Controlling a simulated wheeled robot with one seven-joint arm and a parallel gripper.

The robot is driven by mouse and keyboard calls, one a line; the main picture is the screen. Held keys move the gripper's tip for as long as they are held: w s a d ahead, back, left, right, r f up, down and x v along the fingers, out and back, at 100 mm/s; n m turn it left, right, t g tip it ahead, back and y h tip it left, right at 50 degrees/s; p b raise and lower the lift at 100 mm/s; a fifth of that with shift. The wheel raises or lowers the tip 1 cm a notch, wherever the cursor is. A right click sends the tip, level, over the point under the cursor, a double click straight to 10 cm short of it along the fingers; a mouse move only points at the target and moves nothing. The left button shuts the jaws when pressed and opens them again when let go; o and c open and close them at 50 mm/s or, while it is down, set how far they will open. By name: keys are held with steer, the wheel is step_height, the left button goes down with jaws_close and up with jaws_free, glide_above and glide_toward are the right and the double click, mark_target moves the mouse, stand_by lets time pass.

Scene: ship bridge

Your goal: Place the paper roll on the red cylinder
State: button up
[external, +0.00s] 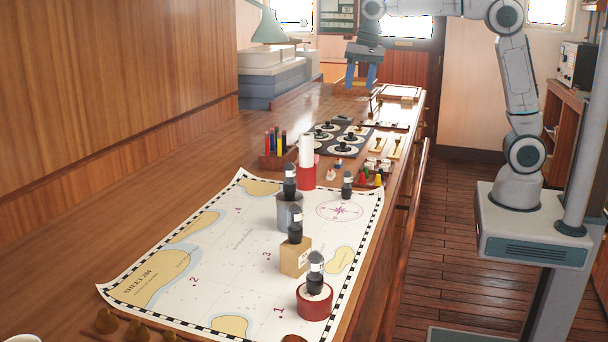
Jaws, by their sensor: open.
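The white paper roll (306,148) stands upright at the far edge of the chart. It appears to rest on top of a red cylinder (307,179), whose red rim shows around its foot. A second, wider red cylinder (315,306) stands near the front right of the chart with a dark lighthouse-shaped piece (316,271) on it. My gripper (362,88) is open and empty, pointing down above the far part of the counter, well behind and above the paper roll. Nothing is between its blue fingers.
Dark pieces stand on a grey cylinder (284,214) and a tan block (295,258); another (347,185) stands on the chart (225,245). A pen holder (277,158) is left of the roll. A dark tray (322,147) and small items crowd behind. The counter's left side is clear.

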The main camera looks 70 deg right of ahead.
steer(key=s+d+f+n+t, duration=0.1)
steer(key=s+f+n, duration=0.2)
steer(key=s, duration=1)
steer(key=s+d+f+n+t, duration=0.1)
steer(key=s+f+n, duration=0.3)
steer(key=s, duration=0.9)
step_height(320, 180, down, 3)
steer(key=shift+s+d+r+n, duration=0.1)
steer(key=shift+s+d+n, duration=0.05)
steer(key=shift+n, duration=0.15)
steer(key=shift+f+b, duration=0.95)
steer(key=shift+f, duration=0.2)
